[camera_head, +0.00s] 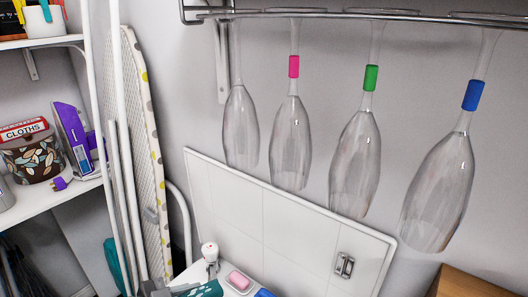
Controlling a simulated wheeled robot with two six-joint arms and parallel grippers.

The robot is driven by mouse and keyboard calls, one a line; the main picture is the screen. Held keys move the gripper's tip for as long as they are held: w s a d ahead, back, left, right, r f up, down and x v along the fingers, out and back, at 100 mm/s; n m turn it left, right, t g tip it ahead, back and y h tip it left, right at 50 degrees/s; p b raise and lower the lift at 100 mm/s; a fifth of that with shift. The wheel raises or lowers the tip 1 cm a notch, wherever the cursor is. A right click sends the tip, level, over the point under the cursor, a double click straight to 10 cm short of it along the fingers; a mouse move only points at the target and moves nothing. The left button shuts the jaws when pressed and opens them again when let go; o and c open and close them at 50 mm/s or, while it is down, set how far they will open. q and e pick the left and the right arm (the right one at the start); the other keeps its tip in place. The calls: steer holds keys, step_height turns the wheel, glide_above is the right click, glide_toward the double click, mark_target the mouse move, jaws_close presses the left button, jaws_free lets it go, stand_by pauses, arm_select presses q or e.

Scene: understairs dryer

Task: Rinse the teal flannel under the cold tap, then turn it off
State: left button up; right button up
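A teal piece with a light pattern (205,289) shows at the bottom edge, cut off by the frame; I cannot tell whether it is the flannel. A white-topped fitting with a small red mark (209,252), which looks like a tap, stands just behind it. I cannot make out a cold tap or running water. Grey and dark parts at the bottom edge, left of the teal piece, may be my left gripper; its fingers cannot be made out. My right gripper is out of view.
Stemmed glasses (290,140) with coloured bands hang from a metal rack (350,14) across the upper right. A pink soap (238,280) sits beside the tap. A spotted ironing board (140,120) and shelves with a cloths tin (33,158) stand left. A wooden edge (470,284) is lower right.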

arm_select(q)
steer(key=shift+d+f, duration=0.15)
steer(key=shift+d, duration=0.4)
steer(key=shift+d+f, duration=0.15)
steer(key=shift+f, duration=0.05)
steer(key=shift+a+f+b, duration=0.2)
steer(key=shift+f+b, duration=0.6)
steer(key=shift+f, duration=0.35)
step_height(320, 180, down, 4)
steer(key=shift+r+b, duration=0.15)
steer(key=shift+b, duration=1.1)
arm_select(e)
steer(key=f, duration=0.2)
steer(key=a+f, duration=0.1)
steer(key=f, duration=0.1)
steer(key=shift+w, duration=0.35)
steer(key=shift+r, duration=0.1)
arm_select(q)
steer(key=o, duration=1.1)
steer(key=shift+c, duration=0.2)
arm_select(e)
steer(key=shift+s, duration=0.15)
